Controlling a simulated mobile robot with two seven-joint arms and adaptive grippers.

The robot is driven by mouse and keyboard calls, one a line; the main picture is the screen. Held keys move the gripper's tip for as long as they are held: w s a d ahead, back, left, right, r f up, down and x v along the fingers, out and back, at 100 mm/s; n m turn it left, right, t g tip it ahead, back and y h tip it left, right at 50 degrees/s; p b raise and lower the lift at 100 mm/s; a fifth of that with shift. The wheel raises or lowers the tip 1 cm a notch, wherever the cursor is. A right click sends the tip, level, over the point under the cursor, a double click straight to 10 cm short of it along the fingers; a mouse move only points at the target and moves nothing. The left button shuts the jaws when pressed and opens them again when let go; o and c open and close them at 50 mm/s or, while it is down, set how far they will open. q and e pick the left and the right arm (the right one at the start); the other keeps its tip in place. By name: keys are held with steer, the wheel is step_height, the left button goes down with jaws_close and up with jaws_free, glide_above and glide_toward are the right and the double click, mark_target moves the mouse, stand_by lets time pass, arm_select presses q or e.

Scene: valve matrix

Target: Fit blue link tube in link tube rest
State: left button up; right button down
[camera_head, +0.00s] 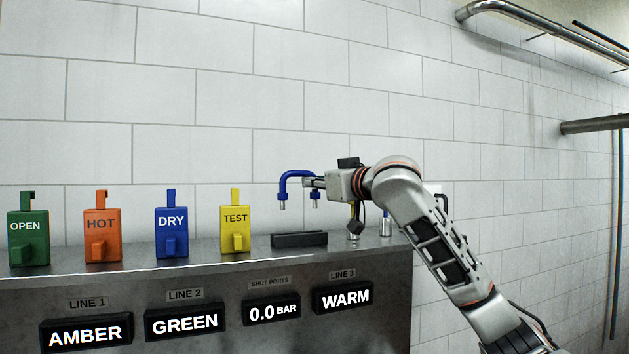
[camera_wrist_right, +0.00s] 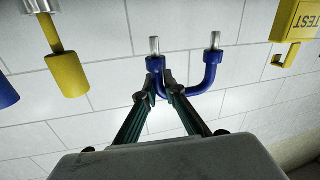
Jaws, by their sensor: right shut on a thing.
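The blue link tube (camera_head: 297,177) is a U-shaped bend with silver ends pointing down in the head view. My right gripper (camera_head: 314,184) is shut on one leg of it, the leg nearer my arm. The right wrist view shows the tube (camera_wrist_right: 214,72) with the fingers (camera_wrist_right: 161,88) around that leg; the other leg is free. The low black block (camera_head: 299,240) on the ledge looks like the link tube rest. The tube hangs above it, clear of it. Whether the block has sockets is too small to tell. My left gripper is out of view.
The yellow TEST tag block (camera_head: 235,233) stands just left of the black block, with blue DRY (camera_head: 171,232), orange HOT (camera_head: 102,235) and green OPEN (camera_head: 28,238) further left. Silver fittings (camera_head: 385,227) stand at the right end of the ledge (camera_head: 215,262). A tiled wall rises behind.

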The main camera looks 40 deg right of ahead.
mark_target(315, 200)
step_height(315, 200, down, 2)
steer(key=shift+b, duration=0.45)
steer(key=shift+f, duration=0.35)
steer(key=shift+f+b, duration=0.35)
steer(key=shift+b, duration=0.05)
steer(key=shift+f, duration=0.5)
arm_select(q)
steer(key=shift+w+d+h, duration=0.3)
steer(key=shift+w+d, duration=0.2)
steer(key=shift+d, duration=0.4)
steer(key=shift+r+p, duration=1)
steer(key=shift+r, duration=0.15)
arm_select(e)
steer(key=shift+r, duration=0.1)
arm_select(q)
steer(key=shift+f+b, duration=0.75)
steer(key=shift+b, duration=0.05)
arm_select(e)
steer(key=shift+f, duration=1.8)
steer(key=c, duration=2)
jaws_free()
steer(key=shift+c, duration=0.2)
